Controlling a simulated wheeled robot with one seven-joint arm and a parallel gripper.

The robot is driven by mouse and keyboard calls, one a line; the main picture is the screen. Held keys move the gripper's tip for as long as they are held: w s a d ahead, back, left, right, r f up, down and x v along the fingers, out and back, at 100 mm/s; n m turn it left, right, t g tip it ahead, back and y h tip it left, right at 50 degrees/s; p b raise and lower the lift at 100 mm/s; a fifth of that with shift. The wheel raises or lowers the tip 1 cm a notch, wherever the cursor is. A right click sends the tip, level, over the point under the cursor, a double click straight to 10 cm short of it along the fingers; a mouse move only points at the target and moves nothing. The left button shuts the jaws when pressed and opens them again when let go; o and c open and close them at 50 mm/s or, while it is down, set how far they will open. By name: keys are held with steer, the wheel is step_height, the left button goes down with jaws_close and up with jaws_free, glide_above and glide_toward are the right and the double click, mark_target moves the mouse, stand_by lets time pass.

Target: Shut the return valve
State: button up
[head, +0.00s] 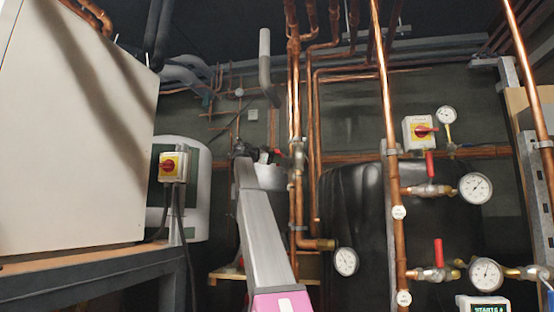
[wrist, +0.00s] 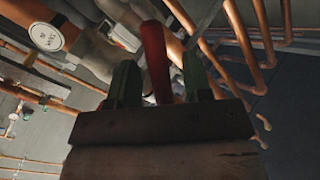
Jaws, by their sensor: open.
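In the wrist view a red valve lever (wrist: 155,60) stands between the two green fingertips of my gripper (wrist: 160,82). The fingers are apart on either side of it; I cannot tell whether either touches it. In the head view my gripper (head: 244,152) is up at the end of my arm. A small red lever (head: 276,152) shows just right of it, beside the vertical copper pipes; the valve body there is mostly hidden. A round white tag (wrist: 46,35) hangs near the valve in the wrist view, its lettering unreadable. No label visible tells which valve is the return.
Two more red-levered valves, upper (head: 430,190) and lower (head: 437,274), sit at right with gauges (head: 475,187). Vertical copper pipes (head: 389,130) stand between. A white cabinet (head: 75,130) and a red-yellow switch (head: 173,167) are at left.

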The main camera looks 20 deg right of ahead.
steer(key=shift+d, duration=0.35)
jaws_close()
steer(key=shift+f, duration=0.1)
step_height(320, 180, down, 6)
steer(key=s+a+m+g+h, duration=0.1)
steer(key=m+g+h, duration=0.3)
steer(key=m, duration=0.7)
steer(key=shift+s+a+g+h, duration=0.4)
steer(key=shift+s+h, duration=0.3)
steer(key=shift+h, duration=0.3)
